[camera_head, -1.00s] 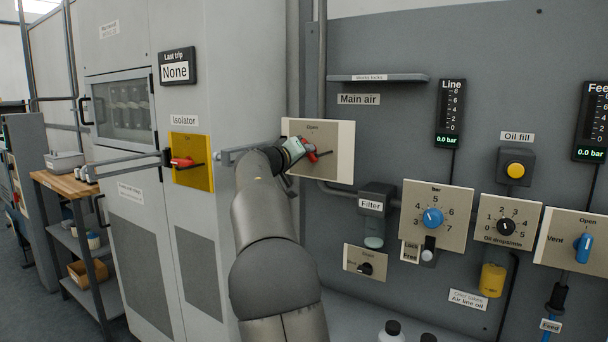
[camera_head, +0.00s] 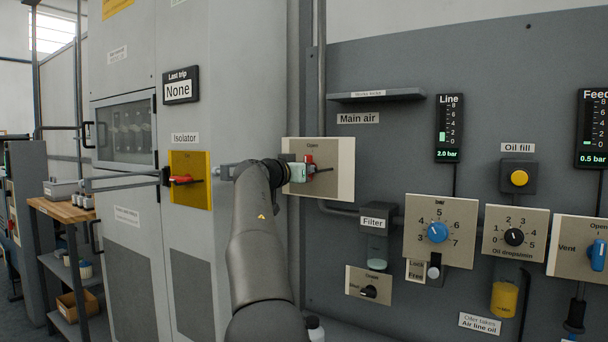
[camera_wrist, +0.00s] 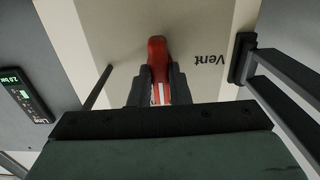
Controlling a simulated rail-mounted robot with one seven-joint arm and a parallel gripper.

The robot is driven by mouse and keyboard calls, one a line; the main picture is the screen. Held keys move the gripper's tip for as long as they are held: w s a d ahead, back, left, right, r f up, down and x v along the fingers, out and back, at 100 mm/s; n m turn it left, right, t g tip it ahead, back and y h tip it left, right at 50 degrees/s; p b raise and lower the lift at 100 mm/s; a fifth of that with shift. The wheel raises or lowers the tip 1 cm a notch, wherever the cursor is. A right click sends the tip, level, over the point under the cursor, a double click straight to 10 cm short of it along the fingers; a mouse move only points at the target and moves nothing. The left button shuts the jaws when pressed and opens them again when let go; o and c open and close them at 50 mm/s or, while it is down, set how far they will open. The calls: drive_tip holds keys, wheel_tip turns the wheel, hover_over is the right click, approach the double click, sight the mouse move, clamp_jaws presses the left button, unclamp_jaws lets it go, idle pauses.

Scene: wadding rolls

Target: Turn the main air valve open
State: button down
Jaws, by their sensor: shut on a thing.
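The main air valve has a red handle (camera_head: 310,164) on a beige plate (camera_head: 345,170) under the "Main air" label. The plate carries "Open" at its top; "Vent" shows on it in the wrist view. My gripper (camera_head: 304,170) is at the plate, its fingers closed on the red handle. In the wrist view the handle (camera_wrist: 157,60) stands upright in the picture between the two dark fingers. My gripper and arm hide the plate's left part in the head view. The Line gauge (camera_head: 449,128) reads 2.0 bar and the Feed gauge (camera_head: 592,130) reads 0.5 bar.
A shelf (camera_head: 376,96) juts out above the plate. The filter (camera_head: 374,240), regulator plate (camera_head: 441,230) and oil plate (camera_head: 514,234) are to the lower right. The yellow isolator plate (camera_head: 190,192) with a red handle is on the cabinet at left.

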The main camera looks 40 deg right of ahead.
idle(0.5)
drive_tip(key=c, duration=1.4)
unclamp_jaws()
drive_tip(key=shift+o, duration=0.2)
drive_tip(key=b+v, duration=0.4)
drive_tip(key=v, duration=1.3)
drive_tip(key=shift+a+b, duration=0.25)
drive_tip(key=shift+b, duration=0.1)
drive_tip(key=shift+d, duration=0.1)
